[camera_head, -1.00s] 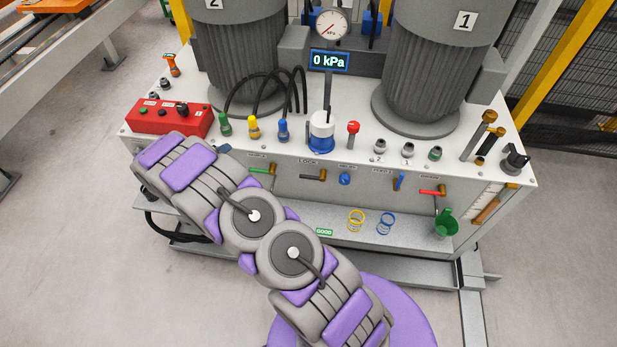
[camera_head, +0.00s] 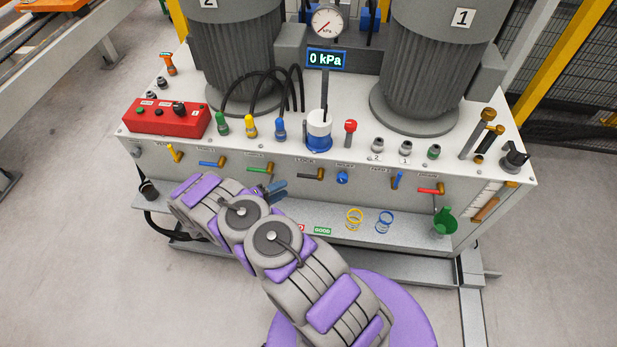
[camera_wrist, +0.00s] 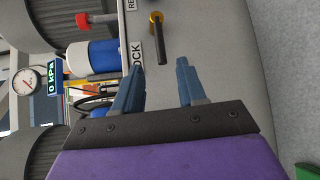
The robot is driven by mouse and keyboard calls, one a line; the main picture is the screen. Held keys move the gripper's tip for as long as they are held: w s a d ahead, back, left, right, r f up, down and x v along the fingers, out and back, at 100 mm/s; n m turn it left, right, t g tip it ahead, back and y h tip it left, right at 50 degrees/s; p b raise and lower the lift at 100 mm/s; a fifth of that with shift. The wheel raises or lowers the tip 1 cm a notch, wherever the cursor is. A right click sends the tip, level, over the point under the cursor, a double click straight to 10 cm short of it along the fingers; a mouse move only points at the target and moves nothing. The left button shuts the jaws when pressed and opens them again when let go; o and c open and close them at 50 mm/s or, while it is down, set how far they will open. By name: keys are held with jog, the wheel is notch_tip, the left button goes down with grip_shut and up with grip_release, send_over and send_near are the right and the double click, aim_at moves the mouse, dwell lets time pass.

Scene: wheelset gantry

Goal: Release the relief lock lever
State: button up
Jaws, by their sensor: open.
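The relief lock lever (camera_head: 311,175) sits on the front panel under a label reading LOCK. It has a brass hub at its right and a dark handle lying roughly level to the left. In the wrist view the lever (camera_wrist: 161,42) shows ahead of my fingers, its handle end pointing toward the gap between them. My gripper (camera_head: 281,188) is at the panel, left of and slightly below the lever. In the wrist view my gripper (camera_wrist: 156,72) has its two blue fingers apart with nothing between them. The fingers appear clear of the handle.
A green lever (camera_head: 258,169) is close above my gripper, and a blue lever (camera_head: 211,164) is further left. A blue knob (camera_head: 342,177) is right of the lock lever. Below is a ledge with springs (camera_head: 355,219) and a green funnel (camera_head: 445,221). The display (camera_head: 327,59) reads 0 kPa.

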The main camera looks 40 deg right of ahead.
aim_at(308, 177)
jog(key=d+b, duration=0.1)
jog(key=d, duration=0.3)
jog(key=d+f, duration=0.1)
jog(key=d, duration=0.3)
jog(key=s+d+b, duration=0.1)
jog(key=d, duration=0.3)
jog(key=shift+d+f+b, duration=0.1)
jog(key=shift+f+b, duration=0.25)
jog(key=shift+f, duration=0.05)
grip_shut()
